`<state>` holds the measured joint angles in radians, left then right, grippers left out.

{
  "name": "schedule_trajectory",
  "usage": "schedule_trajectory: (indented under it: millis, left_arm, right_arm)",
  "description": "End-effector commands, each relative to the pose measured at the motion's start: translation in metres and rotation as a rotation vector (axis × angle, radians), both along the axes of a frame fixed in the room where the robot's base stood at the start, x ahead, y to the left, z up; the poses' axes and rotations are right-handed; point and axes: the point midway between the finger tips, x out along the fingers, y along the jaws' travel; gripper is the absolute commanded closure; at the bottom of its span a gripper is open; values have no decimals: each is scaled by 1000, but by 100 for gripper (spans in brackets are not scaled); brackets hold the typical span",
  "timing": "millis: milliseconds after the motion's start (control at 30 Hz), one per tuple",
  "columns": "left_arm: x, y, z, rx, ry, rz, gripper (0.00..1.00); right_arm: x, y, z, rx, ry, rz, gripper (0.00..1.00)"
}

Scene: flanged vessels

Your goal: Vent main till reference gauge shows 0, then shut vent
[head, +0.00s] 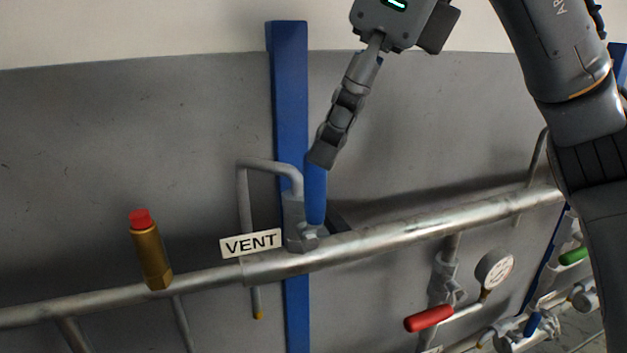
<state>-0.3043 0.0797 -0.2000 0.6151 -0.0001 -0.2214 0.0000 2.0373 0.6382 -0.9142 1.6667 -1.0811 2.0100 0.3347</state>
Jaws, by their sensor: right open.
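The vent valve (301,234) sits on top of the main pipe (395,234), beside a white VENT label (251,244). Its blue lever handle (316,195) stands upright, roughly in line with the blue post behind. A thin bent vent tube (242,200) runs from the valve and down behind the pipe. My right gripper (322,155) comes from above, with its fingertips at the top of the blue handle; I cannot tell whether they touch it. It is open. A round gauge (495,268) is at lower right, its reading too small to make out. My left gripper is out of view.
A brass fitting with a red cap (150,249) stands on the pipe at left. A red-handled valve (429,318) sits below the pipe near the gauge. A green handle (573,256) and smaller blue handle (532,324) are at far right. A grey wall is behind.

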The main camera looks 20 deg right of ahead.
Motion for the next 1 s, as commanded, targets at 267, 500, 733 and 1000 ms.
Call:
schedule_trajectory:
  millis: [267, 500, 733, 1000]
  left_arm:
    - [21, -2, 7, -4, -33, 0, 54]
    - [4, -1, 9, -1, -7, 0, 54]
    - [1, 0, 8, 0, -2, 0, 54]
    - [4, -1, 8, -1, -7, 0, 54]
  right_arm:
    - [9, 13, -38, 0, 1, -2, 56]
    - [11, 19, -53, 1, 0, -1, 56]
    - [12, 19, -54, 2, -1, 0, 56]
    - [11, 19, -54, 2, -1, 0, 100]
